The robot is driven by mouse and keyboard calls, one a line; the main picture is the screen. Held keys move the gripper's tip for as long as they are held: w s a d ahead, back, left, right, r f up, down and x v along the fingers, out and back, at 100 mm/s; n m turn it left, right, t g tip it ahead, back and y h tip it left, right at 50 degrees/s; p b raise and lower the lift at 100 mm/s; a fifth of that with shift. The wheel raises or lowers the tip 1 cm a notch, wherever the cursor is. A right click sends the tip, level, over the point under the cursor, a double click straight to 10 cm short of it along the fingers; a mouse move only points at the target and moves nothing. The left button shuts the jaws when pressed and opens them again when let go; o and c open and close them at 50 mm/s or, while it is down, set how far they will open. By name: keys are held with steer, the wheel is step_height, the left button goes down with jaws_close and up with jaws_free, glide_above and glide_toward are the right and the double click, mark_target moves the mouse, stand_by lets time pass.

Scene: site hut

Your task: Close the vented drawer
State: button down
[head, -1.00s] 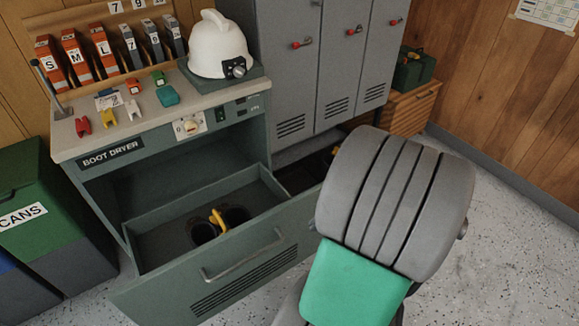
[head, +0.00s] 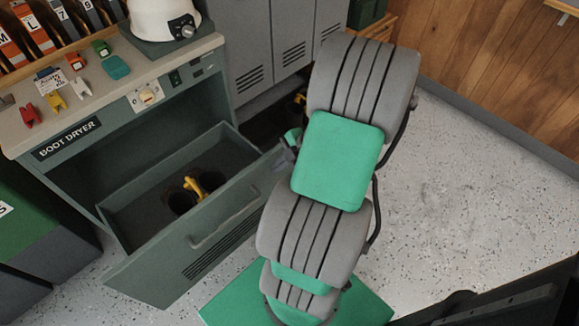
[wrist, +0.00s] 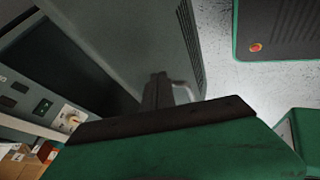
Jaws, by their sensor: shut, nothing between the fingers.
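The vented drawer (head: 190,252) is a grey-green drawer under the boot dryer. It stands pulled well out, with slots and a bar handle (head: 228,225) on its front. Inside are dark round openings and a yellow item (head: 192,187). In the head view my gripper is mostly hidden behind my arm, near the drawer's right end. In the wrist view my gripper (wrist: 157,90) is shut and empty, its fingers in front of the drawer (wrist: 120,35) and close beside the handle (wrist: 186,90). I cannot tell whether they touch.
The boot dryer counter (head: 120,85) holds a white helmet (head: 160,18) and small coloured items. Grey lockers (head: 262,45) stand right of it. Green bins (head: 40,215) stand at left, close to the drawer. Speckled floor is free at right.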

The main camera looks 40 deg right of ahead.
steer(key=shift+w, duration=0.55)
